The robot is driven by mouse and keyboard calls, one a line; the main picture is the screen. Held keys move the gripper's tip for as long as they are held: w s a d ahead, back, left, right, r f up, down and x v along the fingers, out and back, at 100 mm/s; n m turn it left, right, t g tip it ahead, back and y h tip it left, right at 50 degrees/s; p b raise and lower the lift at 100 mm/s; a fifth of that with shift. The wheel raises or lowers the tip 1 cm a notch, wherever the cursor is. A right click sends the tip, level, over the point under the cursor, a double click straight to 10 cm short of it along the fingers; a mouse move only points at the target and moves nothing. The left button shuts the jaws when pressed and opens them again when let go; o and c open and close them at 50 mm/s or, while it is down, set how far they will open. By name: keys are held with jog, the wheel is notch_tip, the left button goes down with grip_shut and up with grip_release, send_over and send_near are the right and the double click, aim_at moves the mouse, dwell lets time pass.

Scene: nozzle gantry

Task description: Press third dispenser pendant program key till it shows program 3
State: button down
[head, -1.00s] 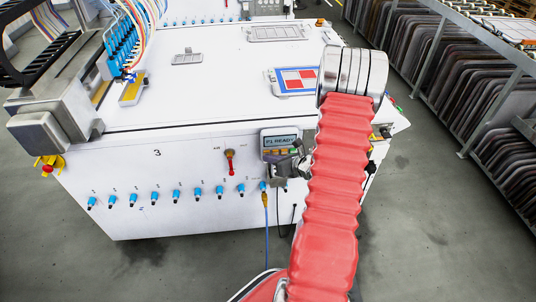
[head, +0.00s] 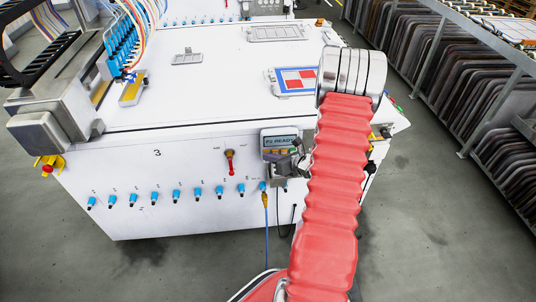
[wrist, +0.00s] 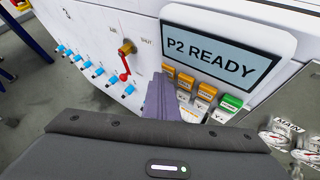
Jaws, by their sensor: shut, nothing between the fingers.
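The dispenser pendant (wrist: 282,21) is a pale box on the side of the white machine marked 3, and it also shows in the head view (head: 264,141). Its display (wrist: 215,55) reads "P2 READY". Below it is a row of keys: orange-yellow ones (wrist: 206,92) and a green one (wrist: 231,103) at the right end. My gripper (wrist: 160,84) is shut and empty, its fingers at the left end of the key row and hiding part of it. I cannot tell whether they touch a key. In the head view my gripper (head: 290,170) is in front of the pendant's lower part.
A red-handled valve (wrist: 125,62) sits left of the pendant, with a row of blue fittings (wrist: 98,70) beyond it. Round gauges (wrist: 285,135) are at the lower right of the wrist view. A rack of panels (head: 440,60) stands at the right, across clear floor.

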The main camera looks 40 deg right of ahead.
jog(key=shift+s+a, duration=0.5)
jog(key=shift+s, duration=0.25)
jog(key=shift+s, duration=0.1)
jog(key=s+a, duration=0.1)
jog(key=s, duration=0.1)
jog(key=s+a, duration=0.2)
dwell(0.6)
dwell(2.1)
